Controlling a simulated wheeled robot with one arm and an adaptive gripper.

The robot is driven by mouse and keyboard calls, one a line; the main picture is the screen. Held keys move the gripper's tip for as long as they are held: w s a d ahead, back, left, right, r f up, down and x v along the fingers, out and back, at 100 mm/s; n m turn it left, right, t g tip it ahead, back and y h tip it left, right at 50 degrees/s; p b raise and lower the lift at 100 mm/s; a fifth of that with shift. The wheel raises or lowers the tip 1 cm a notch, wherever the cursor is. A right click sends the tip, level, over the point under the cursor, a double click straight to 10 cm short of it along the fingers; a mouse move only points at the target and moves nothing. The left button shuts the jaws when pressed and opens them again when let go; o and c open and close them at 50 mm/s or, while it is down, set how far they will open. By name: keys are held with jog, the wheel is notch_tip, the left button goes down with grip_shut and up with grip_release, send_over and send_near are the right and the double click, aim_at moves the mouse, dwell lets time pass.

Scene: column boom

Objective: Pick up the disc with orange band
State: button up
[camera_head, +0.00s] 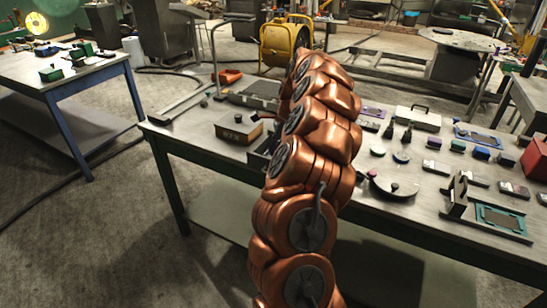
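I cannot make out a disc with an orange band on the workbench (215,158). Several small round pieces stand in a row on its right half, among them a purple-topped one (434,142), a green-topped one (458,145) and a blue-topped one (482,152). A grey round plate (392,188) with a dark knob lies nearer the front edge. My copper-coloured arm rises through the middle of the picture and hides part of the bench. My gripper does not show; the arm's far end is turned away behind its upper links.
A white case (418,118), a teal-framed fixture (501,219) and a red bin (537,158) crowd the right. A second table (70,76) stands left, with open floor between.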

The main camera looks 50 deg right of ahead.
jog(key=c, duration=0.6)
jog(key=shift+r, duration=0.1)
